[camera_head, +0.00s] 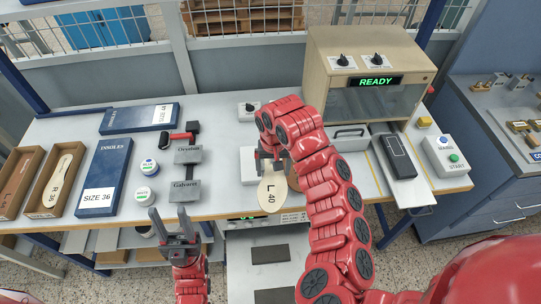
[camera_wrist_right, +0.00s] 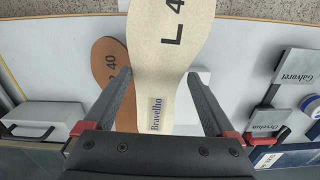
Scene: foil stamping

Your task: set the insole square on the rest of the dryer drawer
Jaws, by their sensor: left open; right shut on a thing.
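My right gripper (camera_head: 270,158) is shut on a cream insole (camera_head: 271,192) marked "L 40" and holds it by one end near the table's front edge. In the right wrist view the insole (camera_wrist_right: 172,60) shows between the fingers (camera_wrist_right: 160,95), with "Bravelho" printed near the held end. An open drawer (camera_head: 240,278) with dark rectangular pads (camera_head: 270,253) shows below the table edge, under a small green display; it looks like the dryer drawer. My left gripper (camera_head: 169,212) is open and empty at the front edge, left of the insole.
A brown insole (camera_wrist_right: 108,65) marked "40" shows behind the cream one. A cabinet reading "READY" (camera_head: 375,81) stands at the back right.

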